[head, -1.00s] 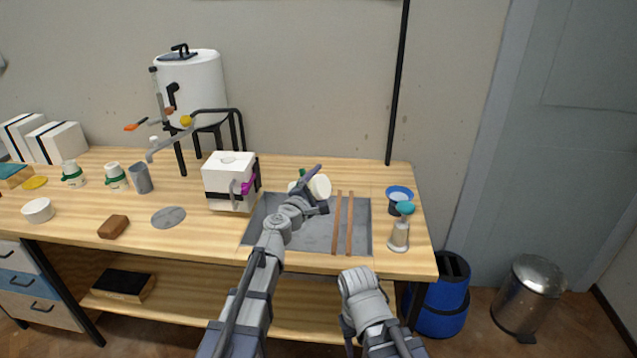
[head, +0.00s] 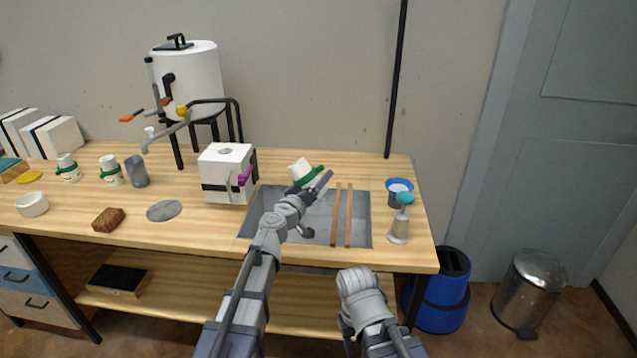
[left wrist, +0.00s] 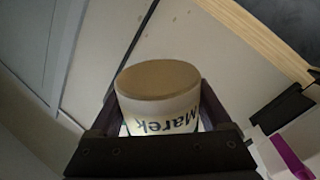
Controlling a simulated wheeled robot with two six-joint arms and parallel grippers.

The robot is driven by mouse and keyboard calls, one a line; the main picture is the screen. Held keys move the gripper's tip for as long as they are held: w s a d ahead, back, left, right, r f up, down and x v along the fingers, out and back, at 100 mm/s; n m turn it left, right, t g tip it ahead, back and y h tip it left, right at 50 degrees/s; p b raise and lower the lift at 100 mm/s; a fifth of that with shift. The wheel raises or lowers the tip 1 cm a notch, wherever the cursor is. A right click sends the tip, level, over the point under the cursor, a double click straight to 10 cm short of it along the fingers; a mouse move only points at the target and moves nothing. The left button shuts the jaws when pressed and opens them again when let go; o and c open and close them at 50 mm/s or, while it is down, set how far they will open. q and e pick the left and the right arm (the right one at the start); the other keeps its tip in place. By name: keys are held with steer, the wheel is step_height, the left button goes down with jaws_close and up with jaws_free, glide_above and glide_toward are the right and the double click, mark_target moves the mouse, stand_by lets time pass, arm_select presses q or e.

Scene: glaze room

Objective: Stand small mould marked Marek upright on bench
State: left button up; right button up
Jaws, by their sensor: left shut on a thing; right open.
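The small mould marked Marek (head: 299,168) is white with a green band, and my left gripper (head: 311,182) is shut around it. In the head view it is tilted, held over the back edge of the sink, its white end up and to the left. In the left wrist view the mould (left wrist: 158,92) sits between the fingers, with a flat tan end and the word Marek showing. The bench (head: 100,205) is light wood. My right gripper (head: 348,343) is low in front of the bench, open, with its fingers mostly hidden.
Two similar green-banded moulds (head: 110,171) stand at left beside a grey cup (head: 137,172). A white box-shaped object (head: 226,165) stands left of the sink (head: 310,225). Two wooden strips (head: 348,215) cross the sink.

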arm_select(q)
steer(key=shift+a+f+m, duration=0.1)
steer(key=shift+f+m, duration=0.1)
steer(key=shift+m, duration=0.5)
steer(key=m, duration=0.2)
steer(key=a+m, duration=0.1)
steer(key=m, duration=0.3)
steer(key=shift+w+a+f, duration=0.1)
steer(key=shift+w+a, duration=0.05)
steer(key=shift+w, duration=0.15)
steer(key=shift+r+p, duration=0.4)
steer(key=shift+r, duration=0.2)
steer(key=shift+r, duration=0.1)
step_height(320, 180, up, 12)
steer(key=p, duration=1.2)
steer(key=shift+r+p, duration=0.2)
steer(key=shift+p, duration=0.1)
